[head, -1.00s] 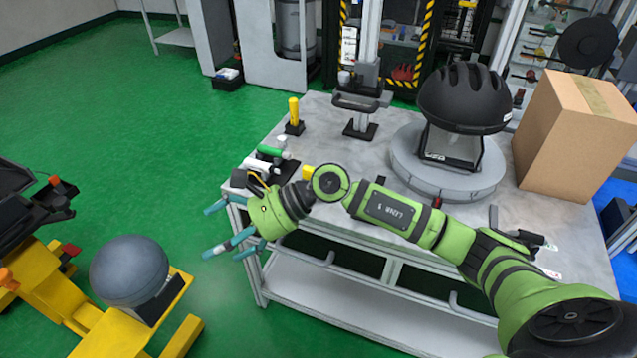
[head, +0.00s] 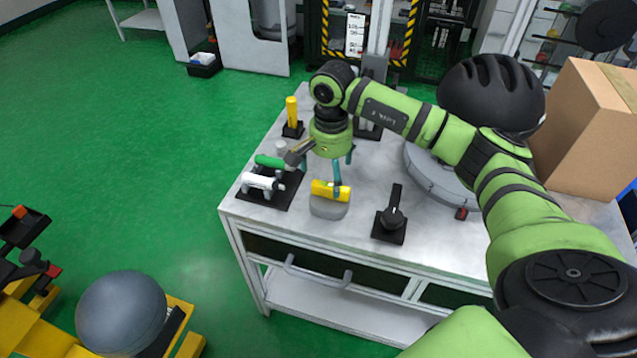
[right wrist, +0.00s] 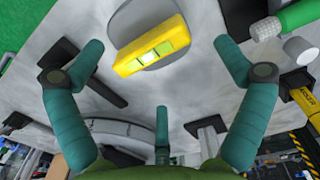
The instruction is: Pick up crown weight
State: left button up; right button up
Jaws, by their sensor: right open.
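A grey rounded block (head: 328,208) sits near the table's front edge with a yellow spirit level (head: 326,190) across its top. I cannot be sure that this block is the crown weight; nothing else in view clearly fits that name. My right gripper (head: 325,172) is open and empty, pointing down just above and behind the level. In the right wrist view the level (right wrist: 152,46) and the grey block (right wrist: 141,18) lie beyond the spread teal fingers (right wrist: 160,62), apart from them. My left gripper is not in view.
On the table (head: 280,218), a white-and-green tool set (head: 268,175) stands left, a yellow-handled item (head: 291,115) behind it. A black lever on a square base (head: 392,218) stands to the right. A black helmet (head: 490,92) and a cardboard box (head: 590,135) are further right.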

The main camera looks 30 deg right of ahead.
aim_at(330, 194)
jog(key=f, duration=0.1)
jog(key=s+f+p, duration=0.1)
jog(key=f, duration=0.2)
jog(key=shift+s+a, duration=0.2)
jog(key=shift+s, duration=0.15)
jog(key=shift+w+f+p, duration=0.2)
jog(key=shift+f+p, duration=0.1)
jog(key=shift+f, duration=0.9)
jog(key=c, duration=1.1)
jog(key=shift+w, duration=0.1)
jog(key=shift+c, duration=1.2)
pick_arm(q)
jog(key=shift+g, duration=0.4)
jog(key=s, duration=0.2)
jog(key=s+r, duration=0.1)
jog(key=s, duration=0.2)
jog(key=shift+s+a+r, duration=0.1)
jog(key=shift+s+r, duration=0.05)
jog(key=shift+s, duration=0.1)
pick_arm(e)
jog(key=shift+r, duration=0.25)
